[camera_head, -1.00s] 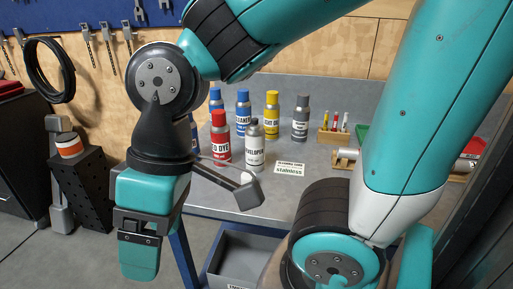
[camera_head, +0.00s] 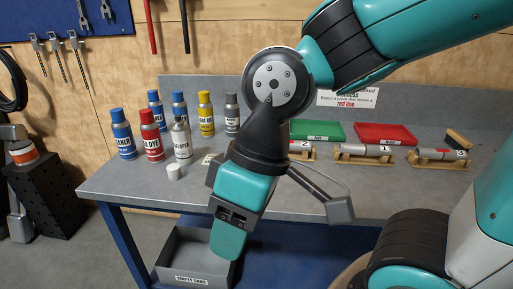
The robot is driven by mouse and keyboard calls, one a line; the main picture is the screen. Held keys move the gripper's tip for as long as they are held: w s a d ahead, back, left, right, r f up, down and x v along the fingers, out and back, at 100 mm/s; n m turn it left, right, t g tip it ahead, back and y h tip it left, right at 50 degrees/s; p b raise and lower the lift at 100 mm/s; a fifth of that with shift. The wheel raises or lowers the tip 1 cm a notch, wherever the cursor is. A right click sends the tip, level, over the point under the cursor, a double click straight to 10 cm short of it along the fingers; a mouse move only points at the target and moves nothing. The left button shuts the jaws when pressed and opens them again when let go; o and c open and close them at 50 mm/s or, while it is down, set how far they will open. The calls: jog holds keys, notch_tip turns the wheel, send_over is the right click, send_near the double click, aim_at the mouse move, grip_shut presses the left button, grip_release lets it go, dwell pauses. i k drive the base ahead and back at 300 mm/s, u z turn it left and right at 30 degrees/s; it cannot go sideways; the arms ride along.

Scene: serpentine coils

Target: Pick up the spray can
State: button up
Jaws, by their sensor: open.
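Several spray cans stand upright in a group on the left part of the workbench: a white developer can (camera_head: 182,143), a red dye can (camera_head: 152,138), blue-labelled cans (camera_head: 123,138), a yellow can (camera_head: 206,116) and a grey can (camera_head: 232,116). The task does not say which can is meant. My gripper (camera_head: 229,242) is open and points down in front of the bench's front edge, right of and nearer than the cans. It touches no can, and nothing shows in it. Its far side is hidden.
A small white cap (camera_head: 174,171) lies before the cans. Green (camera_head: 318,131) and red (camera_head: 385,134) trays and numbered cylinders on wooden cradles (camera_head: 378,152) occupy the bench's right half. A grey bin (camera_head: 190,266) sits below.

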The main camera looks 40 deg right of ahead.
aim_at(181, 137)
jog(key=z, duration=0.55)
jog(key=k, duration=0.15)
jog(key=u, duration=1.4)
jog(key=i, duration=1.2)
jog(key=z, duration=1.1)
jog(key=i, duration=0.8)
jog(key=z, duration=0.05)
